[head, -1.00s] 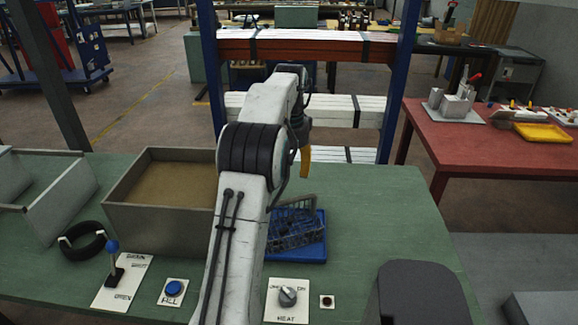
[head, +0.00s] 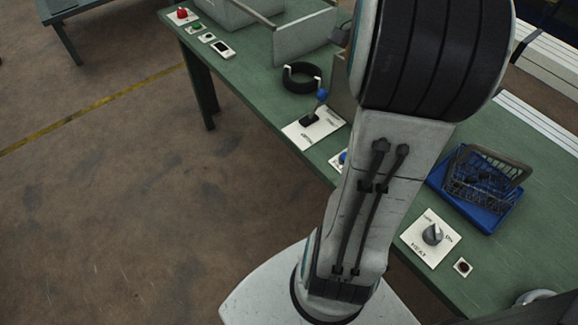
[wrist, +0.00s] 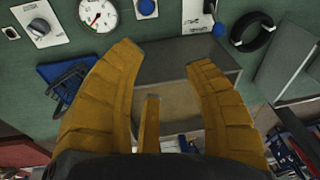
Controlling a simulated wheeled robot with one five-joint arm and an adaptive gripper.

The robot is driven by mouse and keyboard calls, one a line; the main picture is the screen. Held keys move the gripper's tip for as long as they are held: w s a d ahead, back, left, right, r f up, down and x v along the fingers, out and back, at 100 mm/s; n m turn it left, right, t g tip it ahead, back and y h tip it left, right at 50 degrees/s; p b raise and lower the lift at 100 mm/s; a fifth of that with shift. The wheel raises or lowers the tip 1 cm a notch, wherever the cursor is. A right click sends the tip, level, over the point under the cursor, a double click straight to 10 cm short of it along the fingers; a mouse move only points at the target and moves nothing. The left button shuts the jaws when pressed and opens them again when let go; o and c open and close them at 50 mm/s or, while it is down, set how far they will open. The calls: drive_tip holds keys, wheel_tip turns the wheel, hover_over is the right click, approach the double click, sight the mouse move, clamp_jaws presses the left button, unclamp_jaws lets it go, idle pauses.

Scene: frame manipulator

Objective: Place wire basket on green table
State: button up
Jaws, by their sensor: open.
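The dark wire basket (head: 484,180) sits in a blue tray (head: 462,206) on the right part of the green table (head: 520,256). In the wrist view, the basket (wrist: 70,84) shows at the left, partly hidden by my left finger, with the blue tray (wrist: 50,70) around it. My gripper (wrist: 168,55) is open with its yellow fingers apart and nothing between them. The basket lies outside the fingers, to their left in that view. My gripper is out of sight in the head view, where my arm fills the middle.
A grey bin (wrist: 170,88) shows between and beyond my fingers. A heat knob panel (head: 432,236) lies in front of the tray. A lever panel (head: 312,127) and a black ring (head: 300,78) lie further left. Open floor (head: 170,210) is left of the table.

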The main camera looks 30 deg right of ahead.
drive_tip(key=a+f+n+t, duration=0.1)
drive_tip(key=a+f+n, duration=0.1)
drive_tip(key=a+n, duration=0.95)
drive_tip(key=s+a+f+n, duration=0.2)
drive_tip(key=s+a, duration=0.1)
drive_tip(key=a, duration=0.4)
drive_tip(key=s+a+f+n+t+y, duration=0.1)
drive_tip(key=s+a+f, duration=0.1)
drive_tip(key=a, duration=0.5)
drive_tip(key=shift+s+f+n+t+y, duration=0.2)
drive_tip(key=shift+s+n+t+y, duration=0.15)
drive_tip(key=shift+s, duration=0.55)
drive_tip(key=shift+d, duration=0.1)
